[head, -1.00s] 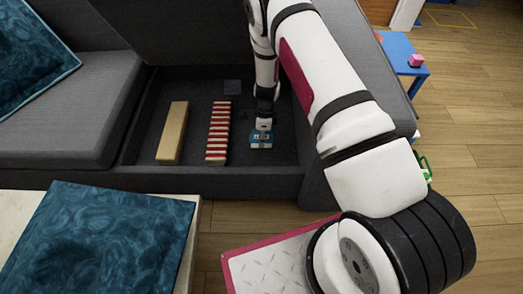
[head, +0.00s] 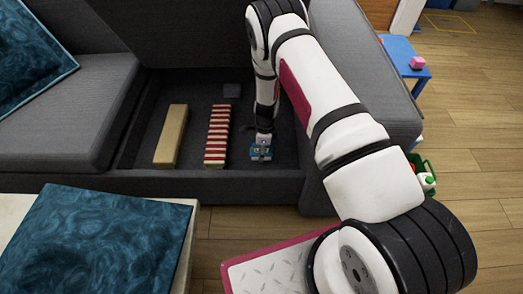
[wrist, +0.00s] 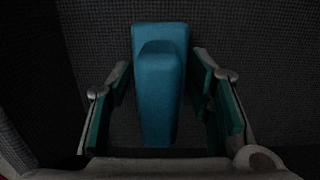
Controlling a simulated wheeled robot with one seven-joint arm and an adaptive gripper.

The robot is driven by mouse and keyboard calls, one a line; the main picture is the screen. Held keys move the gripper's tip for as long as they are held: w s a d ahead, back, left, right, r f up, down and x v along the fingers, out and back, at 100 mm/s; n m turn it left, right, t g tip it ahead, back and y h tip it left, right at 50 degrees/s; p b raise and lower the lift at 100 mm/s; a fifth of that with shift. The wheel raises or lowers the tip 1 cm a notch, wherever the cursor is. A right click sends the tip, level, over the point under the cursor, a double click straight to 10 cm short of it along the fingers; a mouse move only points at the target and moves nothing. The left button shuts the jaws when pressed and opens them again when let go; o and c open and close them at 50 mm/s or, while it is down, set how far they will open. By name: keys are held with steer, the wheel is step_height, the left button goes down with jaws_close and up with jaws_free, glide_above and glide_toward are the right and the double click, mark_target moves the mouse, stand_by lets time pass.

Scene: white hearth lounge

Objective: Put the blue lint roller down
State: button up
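The blue lint roller (head: 260,155) is inside the sofa's open storage compartment (head: 285,128), near its front right, at the lower end of my arm. In the wrist view the roller (wrist: 161,85) is a blue block between my fingers, over dark woven fabric. My gripper (wrist: 162,78) is open around it, with narrow dark gaps between both fingers and the roller's sides. In the head view my gripper (head: 263,146) points down into the compartment and hides part of the roller. The roller appears to rest on the compartment floor.
A red-and-white striped block (head: 217,135) and a tan block (head: 171,136) lie left of the roller. A small dark grey item (head: 232,90) is behind them. The compartment's front wall (head: 235,184) is close to my gripper. A blue table (head: 404,60) stands right of the sofa.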

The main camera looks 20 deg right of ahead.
steer(key=shift+r, duration=0.1)
steer(key=r+p, duration=0.1)
steer(key=r, duration=0.3)
steer(key=r+p, duration=0.2)
steer(key=r, duration=0.2)
steer(key=r+p, duration=0.2)
steer(key=r, duration=0.2)
steer(key=shift+d, duration=0.4)
steer(key=shift+r, duration=0.4)
steer(key=s+a+r+n+y, duration=0.15)
steer(key=s+r+n, duration=0.25)
steer(key=r, duration=0.8)
steer(key=s+a+r+n, duration=0.2)
steer(key=s+r+n, duration=0.15)
steer(key=r, duration=0.85)
steer(key=s+a+r+n, duration=0.1)
steer(key=s+r+n, duration=0.35)
steer(key=r, duration=0.75)
steer(key=s+d+r+n, duration=0.1)
steer(key=s+r+n, duration=0.2)
steer(key=s, duration=0.6)
steer(key=s+d+r+n+h, duration=0.1)
steer(key=s+r+n, duration=0.2)
steer(key=s, duration=0.7)
steer(key=s+d+r+n+h, duration=0.1)
steer(key=s+r+n, duration=0.1)
steer(key=s, duration=0.8)
steer(key=shift+s+d+r+n, duration=0.25)
steer(key=shift+r+n, duration=0.15)
steer(key=shift+n, duration=0.4)
